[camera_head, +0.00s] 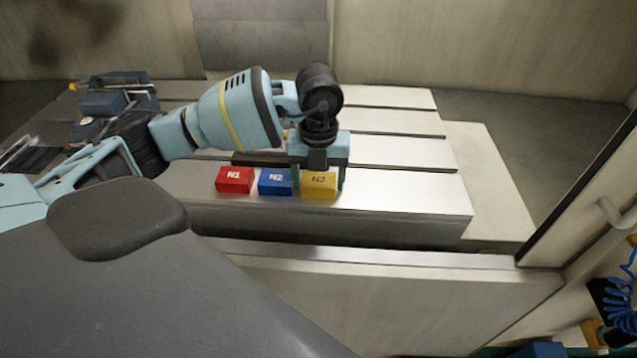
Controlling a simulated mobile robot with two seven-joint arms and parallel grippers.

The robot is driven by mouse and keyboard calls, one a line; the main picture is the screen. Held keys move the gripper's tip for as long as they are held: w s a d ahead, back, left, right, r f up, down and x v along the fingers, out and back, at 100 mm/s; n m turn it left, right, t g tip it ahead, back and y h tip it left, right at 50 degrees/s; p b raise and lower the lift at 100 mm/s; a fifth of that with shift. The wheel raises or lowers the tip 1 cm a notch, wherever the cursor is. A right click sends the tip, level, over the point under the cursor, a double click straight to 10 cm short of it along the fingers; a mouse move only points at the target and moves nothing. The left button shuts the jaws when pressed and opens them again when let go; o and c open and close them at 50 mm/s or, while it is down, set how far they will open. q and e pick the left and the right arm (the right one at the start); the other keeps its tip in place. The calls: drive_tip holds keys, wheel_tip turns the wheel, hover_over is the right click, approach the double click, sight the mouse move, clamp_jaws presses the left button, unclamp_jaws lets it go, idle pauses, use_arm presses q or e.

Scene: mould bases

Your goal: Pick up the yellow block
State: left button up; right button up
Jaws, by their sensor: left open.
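The yellow block (319,187) sits near the front edge of the slotted metal table, at the right end of a row of blocks. My left gripper (320,180) points down over it, with one finger at each side of the block. The jaws are open; whether a finger touches the block cannot be told. The top back part of the block is partly hidden by the gripper. My right gripper is not in view.
A blue block (275,182) stands close to the left of the yellow one, and a red block (234,180) stands further left. The slotted metal table (410,188) is clear to the right. Dark blue clamp-like parts (103,104) lie at the back left.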

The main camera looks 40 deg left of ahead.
sight(319, 180)
use_arm(q)
drive_tip(key=c, duration=0.9)
drive_tip(key=shift+r, duration=0.15)
drive_tip(key=shift+r, duration=0.25)
wheel_tip(319, 180, up, 3)
drive_tip(key=shift+d+f, duration=0.1)
drive_tip(key=s+d+r, duration=0.1)
drive_tip(key=s+d, duration=0.7)
drive_tip(key=s, duration=0.5)
drive_tip(key=shift+s+r, duration=0.15)
drive_tip(key=shift+s, duration=0.15)
